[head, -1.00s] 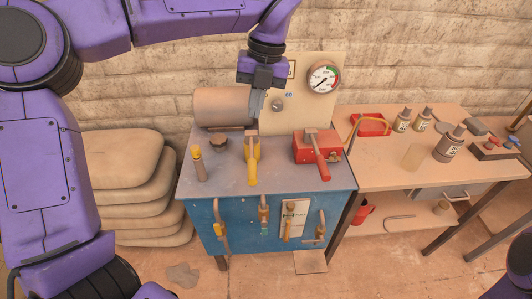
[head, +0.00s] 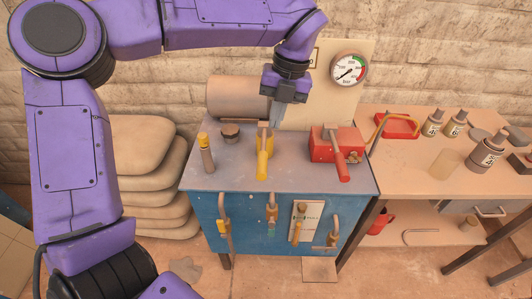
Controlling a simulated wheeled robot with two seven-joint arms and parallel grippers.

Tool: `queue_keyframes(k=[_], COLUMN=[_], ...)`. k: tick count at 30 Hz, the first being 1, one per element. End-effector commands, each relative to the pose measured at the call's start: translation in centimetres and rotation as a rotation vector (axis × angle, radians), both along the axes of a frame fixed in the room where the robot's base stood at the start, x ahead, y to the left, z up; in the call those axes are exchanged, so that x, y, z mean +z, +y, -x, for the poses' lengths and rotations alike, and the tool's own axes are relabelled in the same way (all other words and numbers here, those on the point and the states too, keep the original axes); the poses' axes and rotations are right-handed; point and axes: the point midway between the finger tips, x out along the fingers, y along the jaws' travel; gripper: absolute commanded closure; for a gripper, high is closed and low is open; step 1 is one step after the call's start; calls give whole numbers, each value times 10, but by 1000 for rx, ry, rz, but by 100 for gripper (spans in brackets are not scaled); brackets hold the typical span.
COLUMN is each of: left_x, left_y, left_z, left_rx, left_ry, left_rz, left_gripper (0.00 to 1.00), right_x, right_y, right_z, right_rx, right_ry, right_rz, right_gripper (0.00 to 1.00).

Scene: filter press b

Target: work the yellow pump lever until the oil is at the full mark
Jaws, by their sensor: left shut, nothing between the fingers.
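The yellow pump lever (head: 262,165) stands on the grey top of the blue cabinet, its handle end toward the front. My left gripper (head: 275,120) points down just above and behind the lever's far end. Its fingers are shut with nothing between them. Whether they touch the lever cannot be told. A round dial gauge (head: 349,70) is on the pale back panel, its needle toward the lower left. The oil level and full mark cannot be made out. My right gripper is not in view.
A red box with a red-handled lever (head: 342,165) is right of the yellow lever. A yellow-topped post (head: 207,155) is left of it. A grey-brown cylinder (head: 236,97) lies behind. A wooden table (head: 400,178) with bottles (head: 487,154) adjoins at right. Stacked sacks (head: 150,145) stand at left.

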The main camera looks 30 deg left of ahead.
Motion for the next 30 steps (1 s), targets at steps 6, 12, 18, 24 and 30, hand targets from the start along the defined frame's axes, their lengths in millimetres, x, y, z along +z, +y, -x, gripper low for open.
queue_keyframes(k=[6,12,18,24,30], left_x=[-46,-85,-108,-113,-114], left_y=[7,12,15,15,15], left_z=[9,15,18,18,18], left_rx=[-1,-2,-1,1,-1], left_ry=[6,4,1,0,-1], left_rz=[1,0,0,0,-2], left_gripper=[100,100,100,100,100], right_x=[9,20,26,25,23], right_y=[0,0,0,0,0], right_z=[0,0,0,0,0], right_rx=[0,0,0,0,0], right_ry=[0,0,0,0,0], right_rz=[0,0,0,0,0], right_gripper=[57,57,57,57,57])
